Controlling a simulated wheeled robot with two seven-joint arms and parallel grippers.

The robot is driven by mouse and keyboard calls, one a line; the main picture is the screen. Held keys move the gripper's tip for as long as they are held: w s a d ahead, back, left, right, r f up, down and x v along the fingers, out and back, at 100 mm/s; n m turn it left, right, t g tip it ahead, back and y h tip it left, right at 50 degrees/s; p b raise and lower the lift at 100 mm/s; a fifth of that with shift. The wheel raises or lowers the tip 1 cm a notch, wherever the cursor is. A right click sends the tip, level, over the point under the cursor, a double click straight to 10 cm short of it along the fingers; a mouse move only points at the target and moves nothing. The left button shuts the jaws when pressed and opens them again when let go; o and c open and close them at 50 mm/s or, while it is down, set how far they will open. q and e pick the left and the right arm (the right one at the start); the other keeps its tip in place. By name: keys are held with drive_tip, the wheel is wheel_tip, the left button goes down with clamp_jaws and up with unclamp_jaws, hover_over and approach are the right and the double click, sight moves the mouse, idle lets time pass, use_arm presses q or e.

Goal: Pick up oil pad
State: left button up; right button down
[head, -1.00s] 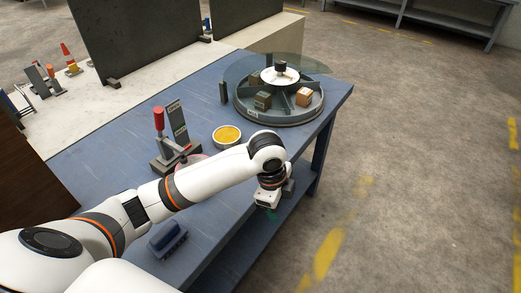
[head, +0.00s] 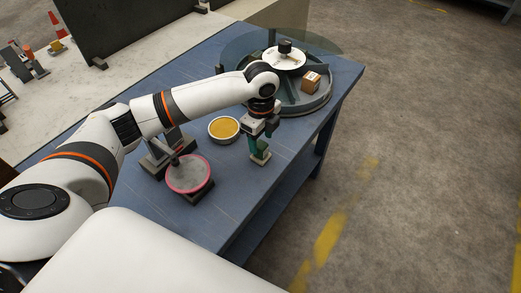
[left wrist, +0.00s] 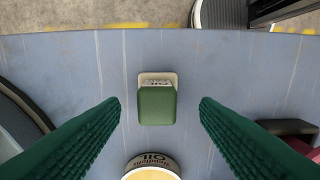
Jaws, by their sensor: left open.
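The oil pad (left wrist: 157,104) is a small green block with a pale base and dark lettering, lying on the blue table. It is in the middle of the left wrist view, between the two green fingers and apart from both. In the head view the pad (head: 260,158) shows just under my left gripper (head: 262,142), partly hidden by a finger. My left gripper (left wrist: 160,103) is open and empty, pointing down above the pad. My right gripper is not in view.
A round dish with yellow content (head: 224,128) stands close beside the pad; its labelled rim (left wrist: 152,160) shows in the left wrist view. A round glass-topped turntable (head: 318,105) holds a box (head: 310,82). A pink-rimmed disc (head: 188,174) sits nearer.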

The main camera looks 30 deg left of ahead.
sight(261, 144)
use_arm(q)
drive_tip(key=shift+f+p, duration=0.35)
drive_tip(key=shift+f, duration=0.5)
wheel_tip(261, 144, down, 2)
drive_tip(key=shift+w+f, duration=0.1)
drive_tip(key=shift+f, duration=0.15)
drive_tip(key=shift+a+f+p, duration=0.1)
drive_tip(key=shift+f+p, duration=0.2)
drive_tip(key=shift+f, duration=0.25)
drive_tip(key=c, duration=1.1)
drive_tip(key=shift+o, duration=0.2)
drive_tip(key=shift+r, duration=0.55)
wheel_tip(261, 144, up, 8)
drive_tip(key=shift+r+b, duration=0.25)
drive_tip(key=shift+b, duration=0.45)
drive_tip(key=shift+r, duration=0.25)
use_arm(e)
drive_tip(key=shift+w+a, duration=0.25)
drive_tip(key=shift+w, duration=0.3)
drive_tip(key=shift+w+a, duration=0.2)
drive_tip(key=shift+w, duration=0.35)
